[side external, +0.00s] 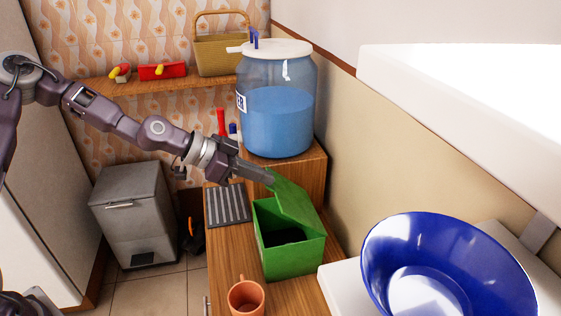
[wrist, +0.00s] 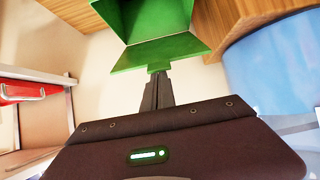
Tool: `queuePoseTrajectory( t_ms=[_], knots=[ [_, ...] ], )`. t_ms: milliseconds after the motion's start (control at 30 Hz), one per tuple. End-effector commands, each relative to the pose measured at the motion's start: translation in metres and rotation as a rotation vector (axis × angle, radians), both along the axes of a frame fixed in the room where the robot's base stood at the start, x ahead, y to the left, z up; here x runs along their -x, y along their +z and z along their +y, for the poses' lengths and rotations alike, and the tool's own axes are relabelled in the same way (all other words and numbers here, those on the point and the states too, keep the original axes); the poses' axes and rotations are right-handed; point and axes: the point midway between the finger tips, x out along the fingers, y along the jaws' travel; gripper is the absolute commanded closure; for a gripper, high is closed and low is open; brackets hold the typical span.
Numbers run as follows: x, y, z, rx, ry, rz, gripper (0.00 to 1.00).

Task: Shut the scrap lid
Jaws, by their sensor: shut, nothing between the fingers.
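A green scrap box (side external: 291,258) stands on the wooden counter, and its dark inside shows through the opening. Its green lid (side external: 298,203) is hinged up, tilted partly open. My gripper (side external: 270,180) is shut and empty, with its fingertips at the lid's upper left corner. In the wrist view the shut fingertips (wrist: 158,70) meet the edge of the lid (wrist: 160,52). I cannot tell whether they press on it or only overlap it. Part of the box (wrist: 155,18) shows beyond the lid there.
A large water jar (side external: 280,110) stands on a wooden block behind the lid. A black ribbed mat (side external: 228,205) lies left of the box. An orange mug (side external: 246,297) stands in front, and a blue bowl (side external: 385,255) is at the right. A grey bin (side external: 135,210) stands on the floor.

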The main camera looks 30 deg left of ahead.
Motion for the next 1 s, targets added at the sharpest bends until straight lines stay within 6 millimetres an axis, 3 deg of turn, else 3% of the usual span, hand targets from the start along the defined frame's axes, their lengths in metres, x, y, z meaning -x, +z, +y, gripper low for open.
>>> queuePoseTrajectory(
  t_ms=[433, 700, 1000],
  knots=[
    [0.033, -0.068, 0.033, 0.001, 0.001, 0.005, 1.0],
    [0.041, -0.105, 0.042, 0.0, 0.0, 0.005, 1.0],
    [0.044, -0.131, 0.044, -0.002, 0.0, 0.005, 1.0]
  ],
)
